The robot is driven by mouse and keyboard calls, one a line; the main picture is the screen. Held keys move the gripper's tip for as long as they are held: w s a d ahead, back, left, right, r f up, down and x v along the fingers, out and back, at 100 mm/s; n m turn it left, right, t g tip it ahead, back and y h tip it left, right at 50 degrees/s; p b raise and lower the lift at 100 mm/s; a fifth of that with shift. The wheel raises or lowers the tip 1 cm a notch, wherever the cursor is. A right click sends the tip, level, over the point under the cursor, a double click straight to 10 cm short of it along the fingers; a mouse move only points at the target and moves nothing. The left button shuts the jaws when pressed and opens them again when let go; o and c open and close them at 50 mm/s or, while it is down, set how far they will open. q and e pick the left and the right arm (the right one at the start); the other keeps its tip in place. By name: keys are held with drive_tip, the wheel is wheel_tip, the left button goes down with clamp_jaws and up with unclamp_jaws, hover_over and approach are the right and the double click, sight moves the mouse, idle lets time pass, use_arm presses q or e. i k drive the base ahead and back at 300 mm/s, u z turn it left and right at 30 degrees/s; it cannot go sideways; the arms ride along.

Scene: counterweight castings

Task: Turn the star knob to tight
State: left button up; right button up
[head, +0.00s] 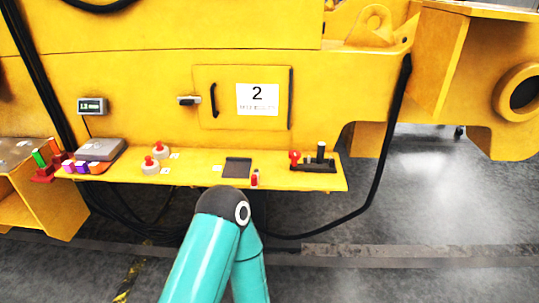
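A red knob (294,156), which looks like the star knob, stands at the left end of a black fixture (318,167) on the right part of the yellow shelf (205,178). A black upright post (321,150) rises from the same fixture. The knob is too small to tell its lobes, its setting or any tight mark. A teal arm of mine with a black joint comes up from the bottom middle, in front of the shelf edge. Neither of my grippers shows, and nothing visible touches the knob.
Two white weights with red tops (160,149), a dark pad (237,168) and a small red-and-white item (255,178) sit on the shelf. A grey scale (100,149) and coloured blocks (82,167) are at the left. A black cable (394,130) hangs right of the shelf.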

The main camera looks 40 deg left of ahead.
sight(295, 156)
drive_tip(key=u, duration=3.15)
drive_tip(key=k, duration=0.1)
drive_tip(key=z, duration=1.55)
drive_tip(key=i, duration=0.75)
